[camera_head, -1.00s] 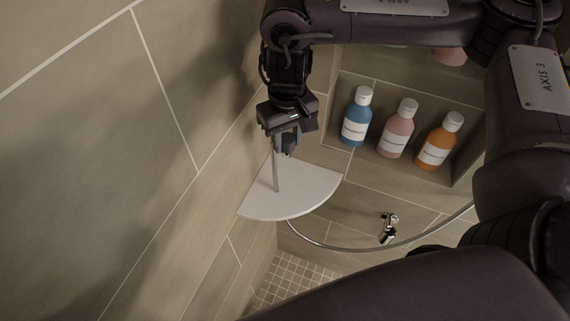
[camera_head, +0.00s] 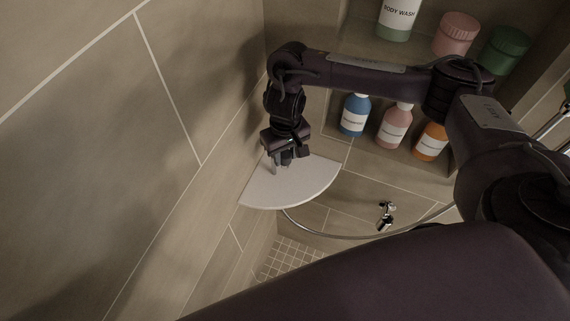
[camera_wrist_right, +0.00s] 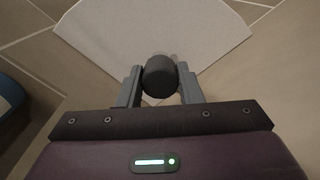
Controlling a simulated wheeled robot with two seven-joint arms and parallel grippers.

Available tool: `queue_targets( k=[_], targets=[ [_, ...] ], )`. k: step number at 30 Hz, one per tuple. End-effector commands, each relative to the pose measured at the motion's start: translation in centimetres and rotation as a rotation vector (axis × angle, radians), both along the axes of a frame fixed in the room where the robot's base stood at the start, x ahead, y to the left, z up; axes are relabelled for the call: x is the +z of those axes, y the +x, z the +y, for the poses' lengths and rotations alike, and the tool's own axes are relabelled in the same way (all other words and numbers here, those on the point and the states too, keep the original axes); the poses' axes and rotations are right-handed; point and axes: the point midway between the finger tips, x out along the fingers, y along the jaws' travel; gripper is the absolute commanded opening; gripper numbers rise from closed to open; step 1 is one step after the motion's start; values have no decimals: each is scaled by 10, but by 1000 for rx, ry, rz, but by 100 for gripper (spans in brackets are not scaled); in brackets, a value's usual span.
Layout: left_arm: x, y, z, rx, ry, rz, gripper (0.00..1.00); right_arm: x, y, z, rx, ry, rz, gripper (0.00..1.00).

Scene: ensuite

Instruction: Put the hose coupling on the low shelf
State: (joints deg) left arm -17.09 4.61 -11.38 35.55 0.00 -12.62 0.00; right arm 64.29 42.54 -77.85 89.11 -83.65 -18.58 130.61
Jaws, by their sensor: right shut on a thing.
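The low shelf (camera_head: 305,185) is a pale quarter-round corner shelf in the middle of the head view. It also fills the top of the right wrist view (camera_wrist_right: 155,28). My right gripper (camera_head: 286,161) is just over the shelf's back part, pointing down. In the right wrist view, its two fingers are shut on the hose coupling (camera_wrist_right: 160,76), a dark round piece, with the shelf behind it. I cannot tell whether the coupling touches the shelf. In the head view the coupling is mostly hidden by the gripper. My left gripper is not in view.
A metal hose (camera_head: 330,234) curves from below the shelf to the right, past a chrome fitting (camera_head: 385,215). A wall niche holds blue (camera_head: 354,117), pink (camera_head: 395,127) and orange (camera_head: 431,142) bottles. Tiled wall (camera_head: 100,150) stands close on the left. The shelf's front is clear.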

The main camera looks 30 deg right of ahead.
Motion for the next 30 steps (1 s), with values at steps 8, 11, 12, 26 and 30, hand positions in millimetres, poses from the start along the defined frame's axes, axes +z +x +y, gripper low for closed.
queue_targets(
  k=[8, 11, 12, 26, 30],
  targets=[
    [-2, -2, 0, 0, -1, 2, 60, -23, 0, 1, 1, 2, 0, 9],
    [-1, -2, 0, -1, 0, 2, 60, -32, -1, 1, -1, 4, 3, 9],
    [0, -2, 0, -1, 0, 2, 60, -37, -1, 2, -1, 3, 2, 9],
    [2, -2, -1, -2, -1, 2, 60, -56, 1, 0, 1, 1, -2, 9],
    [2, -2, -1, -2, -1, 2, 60, -59, 0, 0, 0, 1, -1, 9]
  ],
)
